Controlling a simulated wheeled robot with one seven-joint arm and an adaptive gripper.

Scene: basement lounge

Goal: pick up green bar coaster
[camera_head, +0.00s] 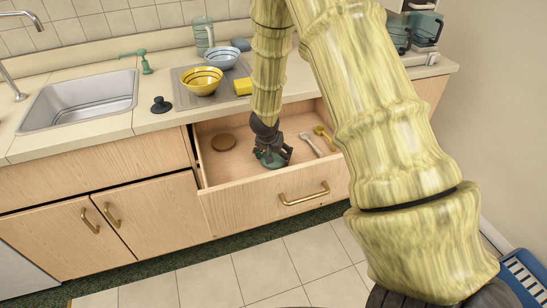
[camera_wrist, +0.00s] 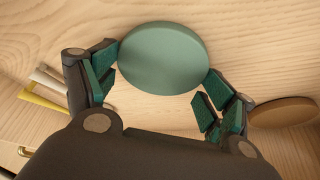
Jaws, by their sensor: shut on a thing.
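The green coaster (camera_wrist: 163,58) is a flat round disc in the open drawer, between the two fingers of my gripper (camera_wrist: 160,78). The green finger pads touch its left and right edges, and the gripper is shut on it. In the head view my gripper (camera_head: 271,156) reaches down into the drawer, and the coaster is mostly hidden by it. Whether the coaster is lifted off the drawer floor I cannot tell.
The drawer (camera_head: 225,182) also holds a brown round coaster (camera_head: 223,143) at the left and silver (camera_head: 312,144) and gold (camera_head: 324,135) utensils at the right. Above it, bowls (camera_head: 201,80), a yellow sponge (camera_head: 243,87) and a black stopper (camera_head: 161,105) stand on the counter beside the sink (camera_head: 78,104).

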